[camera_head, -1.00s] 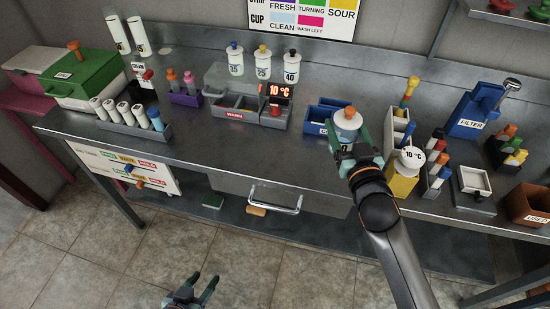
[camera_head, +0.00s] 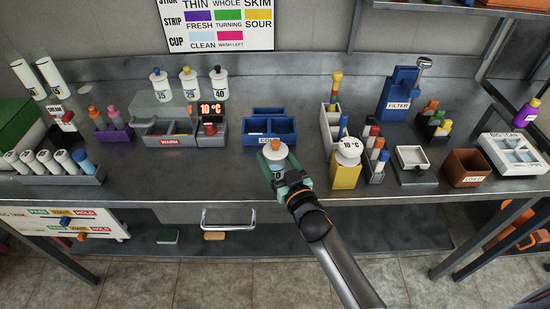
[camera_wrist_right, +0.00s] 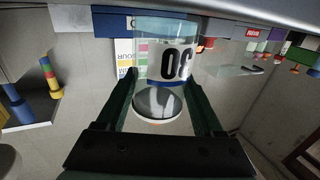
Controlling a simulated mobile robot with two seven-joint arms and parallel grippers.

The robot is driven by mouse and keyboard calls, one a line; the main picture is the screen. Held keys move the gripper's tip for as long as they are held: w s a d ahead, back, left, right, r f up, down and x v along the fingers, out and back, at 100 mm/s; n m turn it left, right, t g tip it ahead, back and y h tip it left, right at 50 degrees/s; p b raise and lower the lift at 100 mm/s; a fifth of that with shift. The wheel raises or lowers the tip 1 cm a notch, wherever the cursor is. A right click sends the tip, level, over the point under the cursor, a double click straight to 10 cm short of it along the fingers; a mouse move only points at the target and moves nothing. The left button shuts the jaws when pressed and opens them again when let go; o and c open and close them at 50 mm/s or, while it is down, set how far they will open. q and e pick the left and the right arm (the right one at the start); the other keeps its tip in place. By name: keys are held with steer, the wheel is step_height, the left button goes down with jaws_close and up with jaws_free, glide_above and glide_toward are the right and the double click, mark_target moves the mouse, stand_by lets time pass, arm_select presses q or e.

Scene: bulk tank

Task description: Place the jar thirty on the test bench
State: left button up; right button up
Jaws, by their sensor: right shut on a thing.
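The jar (camera_head: 276,156) has a white lid with an orange knob. My right gripper (camera_head: 282,174) is shut around its body, near the front edge of the test bench (camera_head: 200,184). In the right wrist view the jar (camera_wrist_right: 165,48) sits between the two dark green fingers (camera_wrist_right: 163,88), with black digits and a blue band showing, and the picture looks upside down. I cannot tell whether the jar touches the bench. My left gripper is not in view.
A blue divided tray (camera_head: 269,139) stands just behind the jar. A yellow block with a 10 °C jar (camera_head: 346,172) stands to the right. Jars 35, 25 and 40 (camera_head: 189,84) stand at the back. The bench front left of my gripper is clear.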

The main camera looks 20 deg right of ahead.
steer(key=shift+f, duration=0.1)
steer(key=o, duration=1.5)
steer(key=shift+s+r, duration=0.1)
steer(key=shift+r, duration=0.1)
steer(key=s+d, duration=0.1)
steer(key=s, duration=1)
steer(key=s+f+g, duration=0.8)
steer(key=s+f, duration=0.7)
steer(key=f, duration=0.4)
steer(key=shift+s+f+n+g, duration=0.25)
steer(key=shift+n+g, duration=0.05)
steer(key=shift+g, duration=0.1)
